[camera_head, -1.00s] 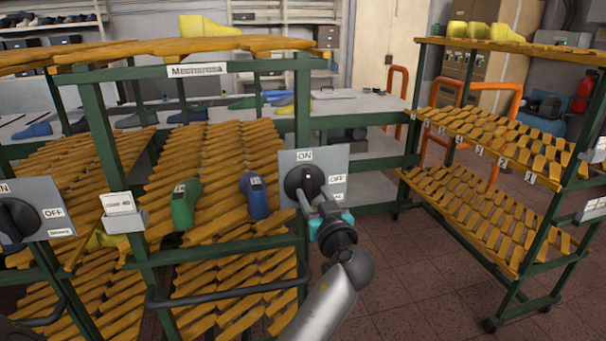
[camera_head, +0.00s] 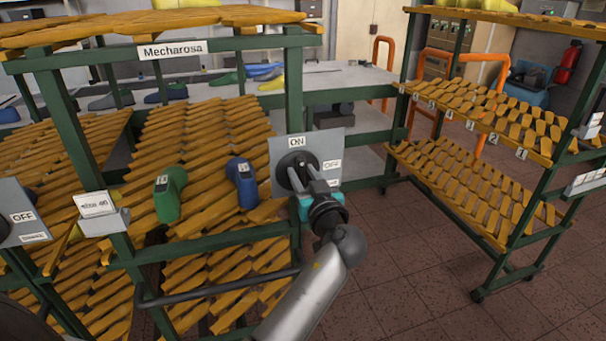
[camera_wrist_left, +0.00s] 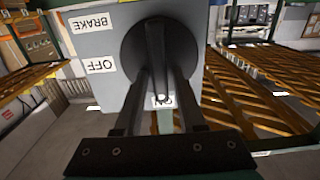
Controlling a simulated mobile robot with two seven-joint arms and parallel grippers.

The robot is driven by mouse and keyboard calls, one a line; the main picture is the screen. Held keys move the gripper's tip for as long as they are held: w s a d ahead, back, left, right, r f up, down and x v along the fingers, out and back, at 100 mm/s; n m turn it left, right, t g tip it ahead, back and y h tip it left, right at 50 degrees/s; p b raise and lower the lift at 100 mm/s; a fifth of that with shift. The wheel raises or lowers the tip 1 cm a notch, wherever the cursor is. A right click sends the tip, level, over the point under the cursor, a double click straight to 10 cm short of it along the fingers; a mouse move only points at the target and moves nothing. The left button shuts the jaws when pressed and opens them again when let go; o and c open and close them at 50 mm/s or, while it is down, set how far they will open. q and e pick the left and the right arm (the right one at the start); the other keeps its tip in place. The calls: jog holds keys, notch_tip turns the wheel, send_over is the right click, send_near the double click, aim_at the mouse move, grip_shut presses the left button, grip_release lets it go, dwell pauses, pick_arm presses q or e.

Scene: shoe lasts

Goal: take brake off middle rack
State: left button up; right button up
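The middle rack's brake switch is a grey plate (camera_head: 278,150) with a round black knob (camera_head: 291,163) and ON, OFF and a third label, on the rack's right post. The left wrist view shows the knob (camera_wrist_left: 156,40) close up, with labels BRAKE, OFF and ON on the plate (camera_wrist_left: 105,42). The knob's bar has a white mark beside the ON label. My left gripper (camera_head: 306,174) is in front of the knob. In the left wrist view its fingers (camera_wrist_left: 160,88) stand apart on either side of the bar; contact is unclear. My right gripper is not in view.
The green-framed rack (camera_head: 70,115) has yellow slatted shelves, a green last (camera_head: 168,197) and a blue last (camera_head: 242,186). A black handle bar (camera_head: 220,284) runs below. Another OFF plate (camera_head: 20,205) is at left. A second rack (camera_head: 455,160) stands right, with open tiled floor (camera_head: 410,270) between.

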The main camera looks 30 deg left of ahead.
pick_arm(q)
grip_shut()
jog(key=shift+m, duration=0.3)
jog(key=m, duration=0.3)
jog(key=shift+w+d, duration=0.15)
jog(key=shift+w, duration=0.05)
jog(key=shift+w+d+f+m+p, duration=0.15)
jog(key=shift+m+p, duration=0.4)
jog(key=shift+m, duration=1.85)
jog(key=shift+w+d+f+m+p, duration=0.1)
jog(key=shift+f+m+p, duration=0.35)
jog(key=shift+m, duration=1.95)
jog(key=shift+w+d+f+m+p, duration=0.1)
jog(key=shift+m+p, duration=0.6)
jog(key=shift+m, duration=1.7)
